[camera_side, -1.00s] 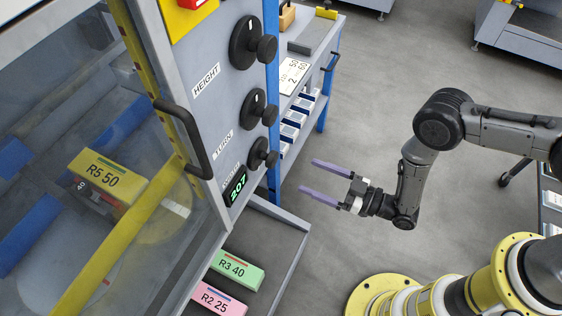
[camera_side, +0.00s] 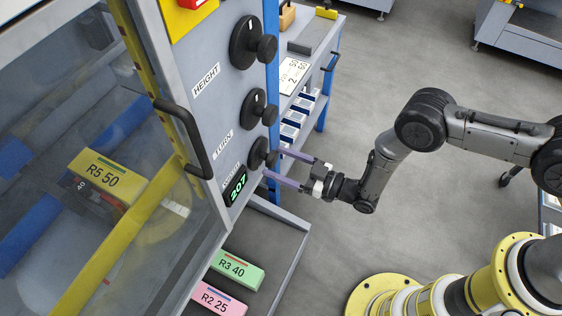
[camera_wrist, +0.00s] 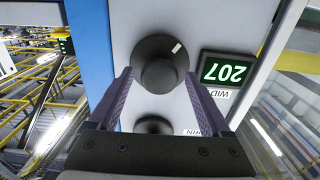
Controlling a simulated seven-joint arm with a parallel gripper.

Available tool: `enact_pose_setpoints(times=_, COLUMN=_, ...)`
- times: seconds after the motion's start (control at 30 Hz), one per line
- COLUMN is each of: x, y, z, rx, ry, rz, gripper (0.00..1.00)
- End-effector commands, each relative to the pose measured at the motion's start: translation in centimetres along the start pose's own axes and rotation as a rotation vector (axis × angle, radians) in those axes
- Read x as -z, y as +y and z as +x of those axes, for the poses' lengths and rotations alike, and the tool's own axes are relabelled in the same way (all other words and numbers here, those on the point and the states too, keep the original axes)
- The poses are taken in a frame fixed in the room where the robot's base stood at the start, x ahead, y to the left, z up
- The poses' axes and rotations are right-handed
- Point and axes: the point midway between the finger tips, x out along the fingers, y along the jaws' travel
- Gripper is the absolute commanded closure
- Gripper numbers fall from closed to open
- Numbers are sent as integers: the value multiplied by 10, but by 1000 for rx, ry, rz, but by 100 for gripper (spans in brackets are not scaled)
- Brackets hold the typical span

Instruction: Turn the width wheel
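The width wheel (camera_side: 258,153) is the lowest of three black wheels on the grey machine panel. In the wrist view the wheel (camera_wrist: 160,66) has a round knob and a white mark at its upper right. The WIDTH label shows upside down beside it, and the green display (camera_side: 236,187) reads 207. My gripper (camera_side: 272,162) is open, its two purple fingers reaching the panel around the wheel's knob. In the wrist view the fingers of my gripper (camera_wrist: 158,92) stand on either side of the knob, apparently with gaps.
The turn wheel (camera_side: 252,109) and height wheel (camera_side: 248,42) sit above on the same panel. A door handle (camera_side: 187,138) is to the left. Below is an open tray with a green R3 40 block (camera_side: 236,270) and a pink R2 25 block (camera_side: 218,300).

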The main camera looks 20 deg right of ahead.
Motion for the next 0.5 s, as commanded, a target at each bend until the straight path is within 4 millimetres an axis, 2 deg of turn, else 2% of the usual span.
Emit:
enact_pose_setpoints(times=0.03, x=0, y=0, z=0, rx=0, ry=0, rz=0, gripper=29)
enact_pose_setpoints(times=0.07, x=0, y=0, z=0, rx=0, ry=0, rz=0, gripper=35)
enact_pose_setpoints(times=0.4, x=0, y=0, z=0, rx=0, ry=0, rz=0, gripper=96)
enact_pose_setpoints(times=0.5, x=0, y=0, z=-1, rx=0, ry=0, rz=-10, gripper=96)
